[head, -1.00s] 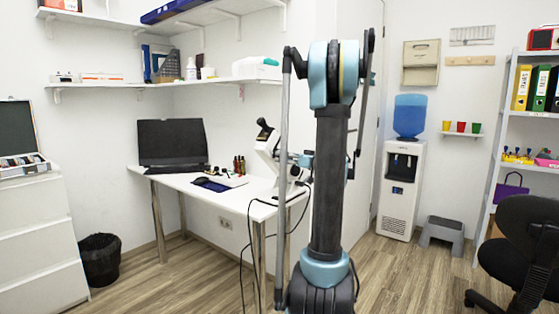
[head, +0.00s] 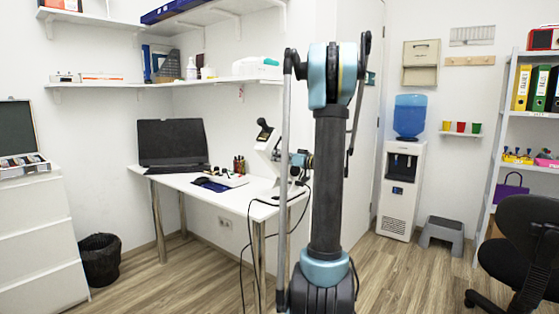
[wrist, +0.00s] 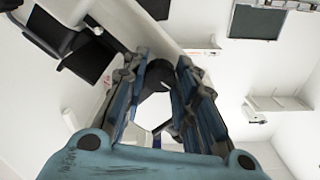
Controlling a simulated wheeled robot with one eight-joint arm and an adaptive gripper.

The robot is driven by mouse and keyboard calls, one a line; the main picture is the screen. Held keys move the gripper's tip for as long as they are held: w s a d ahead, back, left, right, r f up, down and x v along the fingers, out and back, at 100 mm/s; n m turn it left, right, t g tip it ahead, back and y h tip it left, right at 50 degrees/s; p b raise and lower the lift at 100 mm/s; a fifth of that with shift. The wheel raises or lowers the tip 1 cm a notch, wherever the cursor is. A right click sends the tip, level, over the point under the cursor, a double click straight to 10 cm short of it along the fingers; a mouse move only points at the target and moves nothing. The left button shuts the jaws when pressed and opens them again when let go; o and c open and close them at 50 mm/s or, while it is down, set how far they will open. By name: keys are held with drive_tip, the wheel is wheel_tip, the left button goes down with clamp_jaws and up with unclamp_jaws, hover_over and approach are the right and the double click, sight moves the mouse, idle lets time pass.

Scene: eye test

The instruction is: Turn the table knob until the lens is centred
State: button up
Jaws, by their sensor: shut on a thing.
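The white eye-test instrument (head: 268,152) with a black eyepiece stands at the right end of the white table (head: 200,190) in the head view. My gripper (wrist: 162,62) shows in the wrist view with its two blue-padded fingers on either side of a dark, rounded part, which looks like the knob (wrist: 158,76). The fingers are shut on it. The instrument's white body (wrist: 150,22) passes just beyond the fingertips. In the head view my arm hides most of the gripper and the knob. I cannot make out the lens or whether it is centred.
A dark laptop (head: 172,144) and a pen holder (head: 239,165) are on the table. Black cables hang at its right end. A wall shelf (head: 160,84) runs above. A water dispenser (head: 401,190), a grey step stool (head: 442,232) and a black chair (head: 522,240) stand to the right.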

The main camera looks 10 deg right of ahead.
drive_tip(key=shift+m, duration=1)
drive_tip(key=o, duration=1)
drive_tip(key=shift+o, duration=0.2)
drive_tip(key=shift+d, duration=0.1)
drive_tip(key=v, duration=1.1)
drive_tip(key=shift+s+d, duration=0.25)
drive_tip(key=shift+d, duration=0.05)
drive_tip(key=shift+f, duration=0.1)
